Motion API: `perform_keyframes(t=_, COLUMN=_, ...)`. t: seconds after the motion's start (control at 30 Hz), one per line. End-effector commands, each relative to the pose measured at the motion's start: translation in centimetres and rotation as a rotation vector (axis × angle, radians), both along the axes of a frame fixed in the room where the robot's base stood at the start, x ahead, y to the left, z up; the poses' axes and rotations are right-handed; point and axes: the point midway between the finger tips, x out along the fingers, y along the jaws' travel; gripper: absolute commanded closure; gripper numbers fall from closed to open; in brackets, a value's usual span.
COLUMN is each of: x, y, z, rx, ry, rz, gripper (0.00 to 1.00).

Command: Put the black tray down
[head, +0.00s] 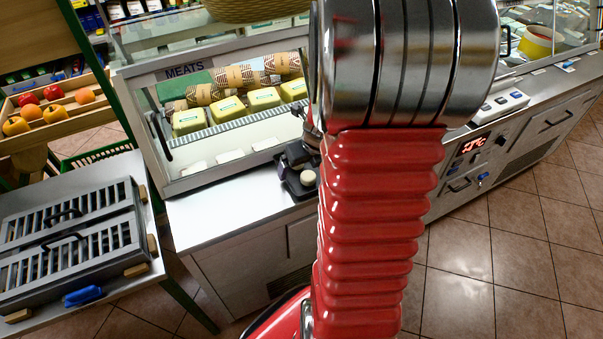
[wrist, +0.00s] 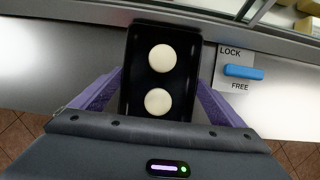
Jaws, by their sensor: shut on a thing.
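The black tray (wrist: 183,88) lies between the purple fingers of my gripper (wrist: 159,84) in the wrist view. Two round cream-coloured pieces (wrist: 161,58) sit on it, one behind the other. My gripper is shut on the tray's sides. In the head view the tray (head: 293,184) shows at the steel counter (head: 225,210) before the meats case, with its right part hidden behind my red arm. I cannot tell whether the tray touches the counter or hangs just above it.
The glass meats case (head: 225,115) stands right behind the counter strip. A blue lock/free latch (wrist: 243,72) is right of the tray. Bare counter lies left of the tray. A slatted grey unit (head: 70,245) stands at left, and tiled floor is open at right.

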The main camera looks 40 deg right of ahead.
Motion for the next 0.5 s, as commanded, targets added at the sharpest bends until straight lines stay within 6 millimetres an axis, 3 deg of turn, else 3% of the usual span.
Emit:
perform_keyframes(t=0.2, x=0.02, y=-0.02, z=0.03, rx=0.000, ry=-0.001, rz=0.000, gripper=0.35)
perform_keyframes(t=0.5, x=0.06, y=-0.03, z=0.61, rx=-0.001, ry=-0.002, rz=0.002, gripper=0.35)
